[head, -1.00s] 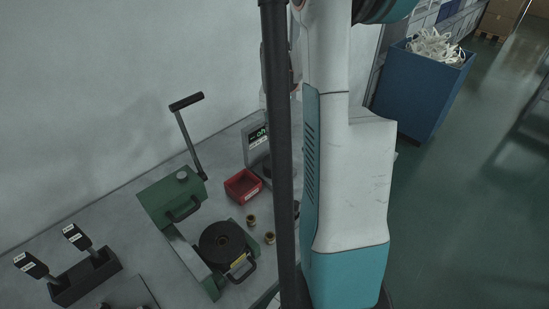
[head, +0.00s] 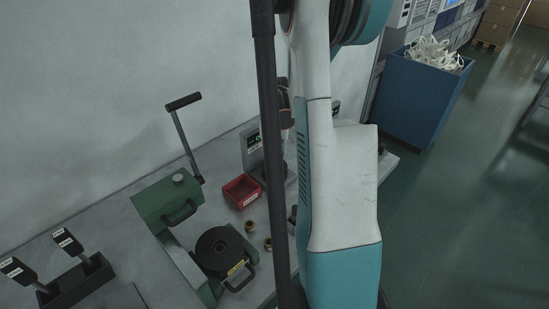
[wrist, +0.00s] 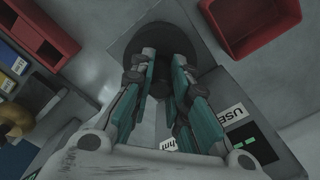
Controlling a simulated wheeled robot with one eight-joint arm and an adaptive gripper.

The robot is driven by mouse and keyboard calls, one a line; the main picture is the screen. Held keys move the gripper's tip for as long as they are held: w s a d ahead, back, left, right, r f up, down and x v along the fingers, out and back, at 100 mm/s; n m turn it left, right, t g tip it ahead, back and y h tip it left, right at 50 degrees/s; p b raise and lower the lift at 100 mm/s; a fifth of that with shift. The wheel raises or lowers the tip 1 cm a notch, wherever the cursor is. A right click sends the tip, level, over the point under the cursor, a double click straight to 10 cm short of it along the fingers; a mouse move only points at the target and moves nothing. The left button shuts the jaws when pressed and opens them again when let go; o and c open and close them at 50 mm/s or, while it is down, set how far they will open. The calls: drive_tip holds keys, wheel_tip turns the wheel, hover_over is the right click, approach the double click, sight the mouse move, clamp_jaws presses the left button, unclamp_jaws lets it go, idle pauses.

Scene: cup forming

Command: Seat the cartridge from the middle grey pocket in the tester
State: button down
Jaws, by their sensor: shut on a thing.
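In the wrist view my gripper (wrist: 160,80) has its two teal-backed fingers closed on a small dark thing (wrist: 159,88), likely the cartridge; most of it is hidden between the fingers. It is over a dark round plate (wrist: 130,42) on a grey base. I cannot tell whether the held thing touches the plate. The tester (wrist: 250,148), with its green display, is beside my gripper at lower right. In the head view the tester (head: 252,142) stands near the wall, partly behind my column. My gripper and the middle grey pocket cannot be made out there.
A red bin (head: 241,190) stands in front of the tester. Two brass cups (head: 250,226) are near the green press (head: 166,204) and its dark round die (head: 219,248). A rack of dark-handled tools (head: 77,283) is at left. A blue scrap bin (head: 420,98) stands at right.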

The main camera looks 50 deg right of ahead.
drive_tip(key=shift+f, duration=0.1)
drive_tip(key=c, duration=1.5)
unclamp_jaws()
drive_tip(key=shift+c, duration=0.2)
wheel_tip(320, 180, up, 12)
drive_tip(key=p, duration=0.4)
